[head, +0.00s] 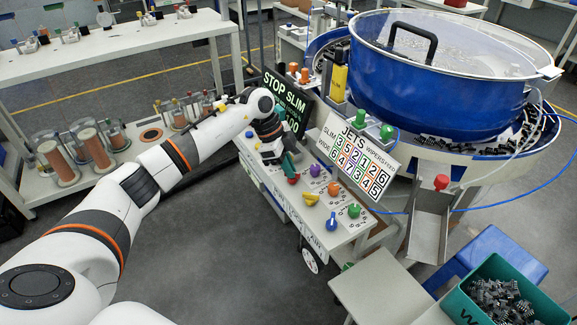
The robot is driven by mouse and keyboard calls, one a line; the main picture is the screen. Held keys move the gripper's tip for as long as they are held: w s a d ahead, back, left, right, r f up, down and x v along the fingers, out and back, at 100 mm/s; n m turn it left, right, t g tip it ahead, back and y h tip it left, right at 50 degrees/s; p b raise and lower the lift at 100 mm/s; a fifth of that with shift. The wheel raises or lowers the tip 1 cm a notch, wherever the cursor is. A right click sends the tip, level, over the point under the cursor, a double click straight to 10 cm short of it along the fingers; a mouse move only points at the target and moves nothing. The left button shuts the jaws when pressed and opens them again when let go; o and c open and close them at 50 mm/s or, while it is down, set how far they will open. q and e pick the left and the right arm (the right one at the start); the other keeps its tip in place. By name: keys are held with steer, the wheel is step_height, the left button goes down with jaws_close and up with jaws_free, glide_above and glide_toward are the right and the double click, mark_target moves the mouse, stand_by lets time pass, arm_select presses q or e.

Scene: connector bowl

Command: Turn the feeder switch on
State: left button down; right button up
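The control panel (262,181) is a white, slanted box with several coloured knobs. My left arm reaches across from the left, and my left gripper (276,157) is at the panel's far left end. A teal lever-like piece (289,165) shows right beside the gripper; I cannot tell if they touch. Close by are a red knob (293,180) and a purple knob (315,170). Which one is the feeder switch cannot be read. The fingertips are too small and partly hidden. My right gripper is not in view.
A big blue bowl feeder (440,85) with a clear lid stands behind the panel. A numbered sign (355,160) and a black sign (287,98) stand at the panel's back. A green bin (462,304) of black connectors is at lower right.

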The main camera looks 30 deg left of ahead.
arm_select(q)
steer(key=shift+r+m, duration=0.1)
steer(key=shift+m, duration=0.2)
steer(key=m+g, duration=0.1)
steer(key=m, duration=0.1)
steer(key=shift+w+m+p, duration=0.2)
steer(key=shift+m+p, duration=0.2)
steer(key=m, duration=0.1)
steer(key=m+g, duration=0.1)
steer(key=m, duration=0.1)
steer(key=shift+w+m+g, duration=0.2)
steer(key=shift+m+g, duration=0.1)
steer(key=m+b, duration=0.1)
steer(key=m, duration=0.1)
steer(key=shift+w+d+m+g+y, duration=0.1)
steer(key=shift+m+g+y, duration=0.2)
steer(key=shift+m+g, duration=0.1)
steer(key=m+g+b, duration=0.1)
steer(key=m, duration=0.2)
steer(key=shift+w+d+y, duration=0.1)
steer(key=shift+y, duration=0.3)
steer(key=m+b, duration=0.1)
steer(key=m, duration=0.1)
steer(key=m+y+b, duration=0.1)
steer(key=m, duration=0.2)
steer(key=shift+d+g+y, duration=0.15)
steer(key=shift+g+y, duration=0.15)
steer(key=shift+g, duration=0.1)
steer(key=c, duration=1.5)
jaws_free()
